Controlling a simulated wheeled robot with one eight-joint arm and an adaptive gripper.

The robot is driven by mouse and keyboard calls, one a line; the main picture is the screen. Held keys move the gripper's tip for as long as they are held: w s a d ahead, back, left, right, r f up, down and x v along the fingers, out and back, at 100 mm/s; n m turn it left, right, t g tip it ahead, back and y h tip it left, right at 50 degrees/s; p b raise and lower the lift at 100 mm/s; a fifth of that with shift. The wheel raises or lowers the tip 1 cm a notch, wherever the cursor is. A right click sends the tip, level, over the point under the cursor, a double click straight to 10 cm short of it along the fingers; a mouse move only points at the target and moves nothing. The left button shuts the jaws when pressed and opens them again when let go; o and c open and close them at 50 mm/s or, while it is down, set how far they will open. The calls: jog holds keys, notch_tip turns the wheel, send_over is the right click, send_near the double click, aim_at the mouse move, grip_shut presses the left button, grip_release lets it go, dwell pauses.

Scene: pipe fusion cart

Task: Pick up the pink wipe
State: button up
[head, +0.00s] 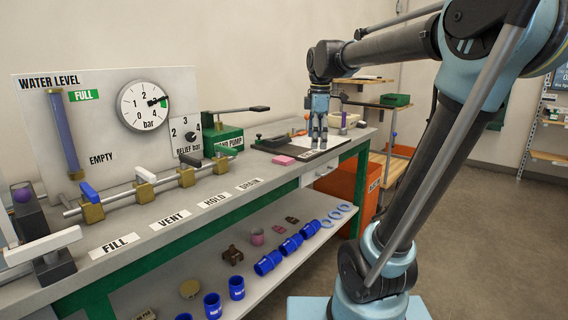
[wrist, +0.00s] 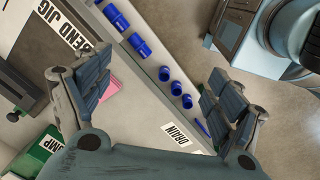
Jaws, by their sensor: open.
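The pink wipe (head: 284,160) lies flat on the bench top, near its front edge and to the right of the DRAIN label. In the wrist view the wipe (wrist: 110,87) shows just past the left finger, which hides part of it. My gripper (head: 318,143) points down above the dark mat, to the right of the wipe and apart from it. In the wrist view my gripper (wrist: 160,88) has its fingers spread wide with nothing between them.
A green hand pump (head: 225,138) stands behind and left of the wipe. A dark mat (head: 306,153) lies to its right. An orange bin (head: 346,188) stands beyond the bench end.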

aim_at(284, 158)
jog(key=w+a+r+n, duration=0.8)
jog(key=w+a+n, duration=0.2)
jog(key=w+a, duration=0.1)
jog(key=shift+g, duration=0.4)
notch_tip(284, 158, down, 18)
jog(key=shift+a+r, duration=0.15)
jog(key=shift+s, duration=0.1)
jog(key=c, duration=0.9)
jog(key=shift+o, duration=0.2)
